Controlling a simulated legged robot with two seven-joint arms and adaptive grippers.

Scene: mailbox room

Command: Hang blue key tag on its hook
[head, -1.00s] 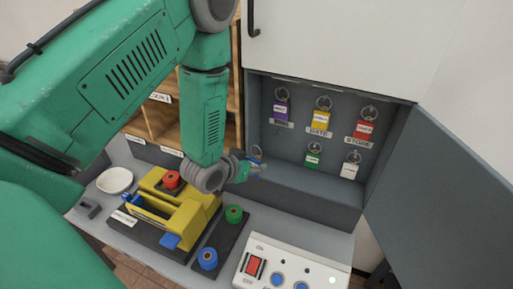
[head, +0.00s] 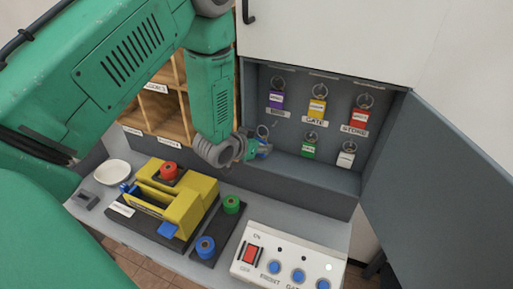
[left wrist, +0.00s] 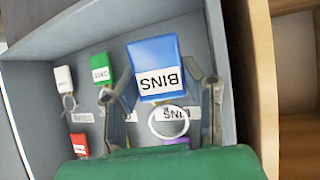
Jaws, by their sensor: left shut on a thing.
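My left gripper (head: 260,149) is shut on the blue key tag (head: 265,152), at the left side of the open key cabinet (head: 325,182). In the left wrist view the blue tag (left wrist: 153,58) sits between the two fingers, with a label reading BINS and its metal ring (left wrist: 168,122) in front of the cabinet's BINS label (left wrist: 180,113). In the head view a purple tag (head: 276,99) hangs above a label at the upper left. I cannot make out a free hook by the blue tag. My right gripper is not in view.
Yellow (head: 317,109), red (head: 359,118), green (head: 309,149) and white (head: 346,158) tags hang in the cabinet. Its door (head: 435,190) stands open at right. Below are a button panel (head: 290,262), a yellow device (head: 187,208) and a white bowl (head: 112,172).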

